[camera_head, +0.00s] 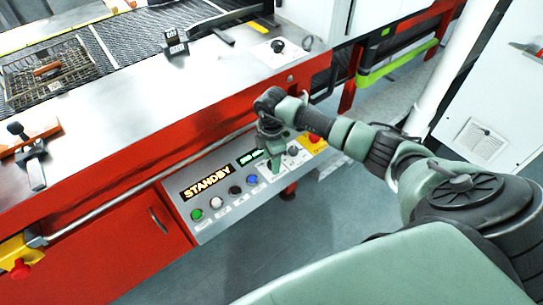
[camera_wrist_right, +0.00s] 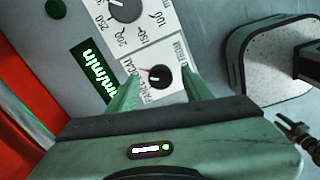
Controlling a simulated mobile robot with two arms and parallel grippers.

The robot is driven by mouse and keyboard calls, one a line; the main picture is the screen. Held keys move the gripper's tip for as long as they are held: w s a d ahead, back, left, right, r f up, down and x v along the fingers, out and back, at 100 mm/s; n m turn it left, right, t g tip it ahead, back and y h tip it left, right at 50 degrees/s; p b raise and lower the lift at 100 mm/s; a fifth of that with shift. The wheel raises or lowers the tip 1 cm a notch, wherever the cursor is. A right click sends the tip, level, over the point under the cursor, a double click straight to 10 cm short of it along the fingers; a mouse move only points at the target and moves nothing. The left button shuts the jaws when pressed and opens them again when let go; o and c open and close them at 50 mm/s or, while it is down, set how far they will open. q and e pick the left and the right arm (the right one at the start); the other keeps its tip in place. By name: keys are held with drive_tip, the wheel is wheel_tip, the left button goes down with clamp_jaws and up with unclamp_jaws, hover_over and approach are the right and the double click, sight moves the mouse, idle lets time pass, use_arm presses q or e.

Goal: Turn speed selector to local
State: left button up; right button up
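In the right wrist view the speed selector (camera_wrist_right: 159,76) is a black knob on a white plate. Printing around it is partly legible, with "LOCAL" to its left. The knob's exact setting is hard to read. My right gripper (camera_wrist_right: 161,84) is open, with one green finger on each side of the knob. Whether either finger touches the knob cannot be told. In the head view my right gripper (camera_head: 275,160) is over the right half of the control panel (camera_head: 222,212) and hides the selector. My left gripper is in neither view.
A larger dial (camera_wrist_right: 125,8) sits above the selector, beside a green display (camera_wrist_right: 95,70). The panel has a "STANDBY" display (camera_head: 206,181), several buttons and a red emergency stop (camera_head: 315,137) on yellow. The red conveyor frame (camera_head: 120,165) stands behind it. Open floor lies in front.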

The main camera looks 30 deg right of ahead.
wheel_tip(320, 180, up, 8)
drive_tip(key=shift+f+b, duration=0.1)
drive_tip(key=shift+b, duration=0.2)
idle(0.6)
